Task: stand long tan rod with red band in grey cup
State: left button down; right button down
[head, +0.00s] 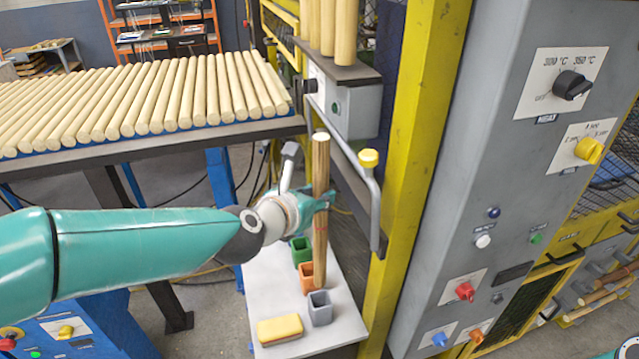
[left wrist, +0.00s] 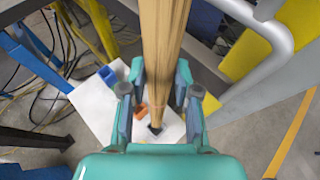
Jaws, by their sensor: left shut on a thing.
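The long tan rod (head: 319,262) stands nearly upright in my left gripper (head: 322,200), which is shut around its middle. A thin reddish band shows on the rod just below the fingers. The grey cup (head: 321,314) stands on the white table. In the head view the rod's lower end is at the back of the cup's rim. In the left wrist view the rod (left wrist: 162,50) runs down between the fingers (left wrist: 157,95), and its lower end overlaps the dark cup opening. I cannot tell whether the end is inside. My right gripper is out of view.
The white table (head: 262,290) also holds an orange cup (head: 306,279), a green cup (head: 301,250) and a yellow sponge-like block (head: 280,329). A blue cup (left wrist: 107,76) shows in the left wrist view. A grey bent rail (head: 374,205) and yellow post (head: 402,190) stand close right.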

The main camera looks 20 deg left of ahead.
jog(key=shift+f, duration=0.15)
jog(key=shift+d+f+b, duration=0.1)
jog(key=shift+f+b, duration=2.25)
jog(key=shift+b, duration=0.2)
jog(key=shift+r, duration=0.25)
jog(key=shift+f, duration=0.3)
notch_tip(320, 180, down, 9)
jog(key=b, duration=0.9)
dwell(0.7)
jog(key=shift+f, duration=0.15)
